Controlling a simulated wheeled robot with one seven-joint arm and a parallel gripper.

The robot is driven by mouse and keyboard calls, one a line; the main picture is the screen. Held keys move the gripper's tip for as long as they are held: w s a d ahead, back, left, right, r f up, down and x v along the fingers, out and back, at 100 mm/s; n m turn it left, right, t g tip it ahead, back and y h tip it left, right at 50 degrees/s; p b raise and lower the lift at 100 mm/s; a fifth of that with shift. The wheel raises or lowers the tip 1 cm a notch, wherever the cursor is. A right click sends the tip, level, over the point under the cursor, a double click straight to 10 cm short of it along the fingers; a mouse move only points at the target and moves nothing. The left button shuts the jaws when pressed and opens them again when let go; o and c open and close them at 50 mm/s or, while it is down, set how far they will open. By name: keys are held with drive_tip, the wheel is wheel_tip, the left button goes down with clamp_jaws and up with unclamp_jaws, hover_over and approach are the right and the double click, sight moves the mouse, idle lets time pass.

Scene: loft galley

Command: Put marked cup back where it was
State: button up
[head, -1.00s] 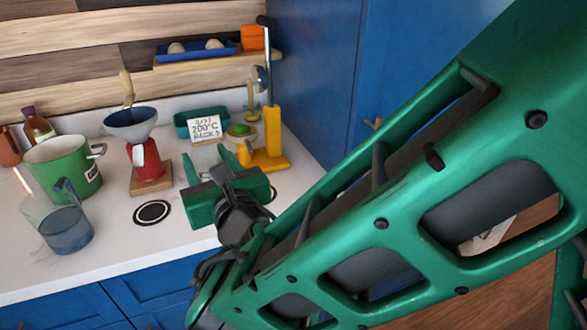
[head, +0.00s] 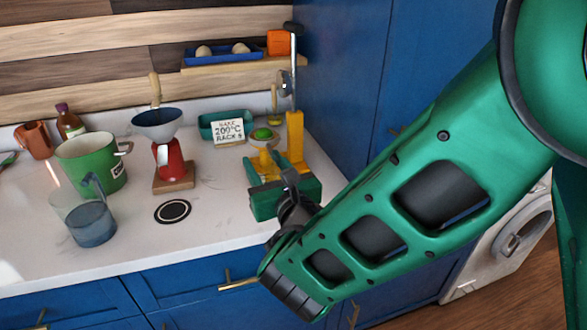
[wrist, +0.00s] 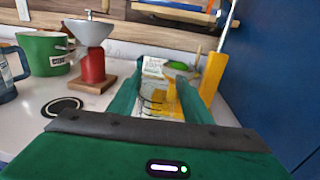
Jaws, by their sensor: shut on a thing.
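My gripper (head: 272,174) is low over the right part of the counter, in front of a yellow stand. In the wrist view its two green fingers (wrist: 158,96) are shut on a clear cup with dark marking lines (wrist: 153,104). Yellow shows in or through the cup; I cannot tell which. In the head view the gripper hides most of the cup, and whether its base touches the counter cannot be told. A black ring mark (head: 172,211) with nothing on it lies left of my gripper; it also shows in the wrist view (wrist: 62,107).
A red grinder (head: 168,160) on a wooden base stands behind the ring. A green pot (head: 92,165) and a clear jug with blue liquid (head: 90,222) stand left. A yellow post (head: 295,140), a sign card (head: 228,131) and a blue cabinet wall (head: 345,80) are behind and right.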

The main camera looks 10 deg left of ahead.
drive_tip(key=shift+w+d+f, duration=0.25)
drive_tip(key=shift+w+f, duration=0.35)
drive_tip(key=shift+f, duration=0.5)
drive_tip(key=shift+w+d+f, duration=0.3)
drive_tip(key=shift+w+f, duration=0.35)
drive_tip(key=shift+f, duration=0.4)
drive_tip(key=shift+w+d+f, duration=0.25)
drive_tip(key=shift+w+f, duration=0.35)
drive_tip(key=shift+f, duration=0.5)
drive_tip(key=shift+f, duration=0.1)
drive_tip(key=o, duration=1.1)
drive_tip(key=v, duration=0.5)
drive_tip(key=shift+s, duration=0.15)
drive_tip(key=shift+s+d+f, duration=0.15)
drive_tip(key=shift+s+d, duration=0.6)
drive_tip(key=shift+s, duration=0.05)
drive_tip(key=shift+r, duration=0.25)
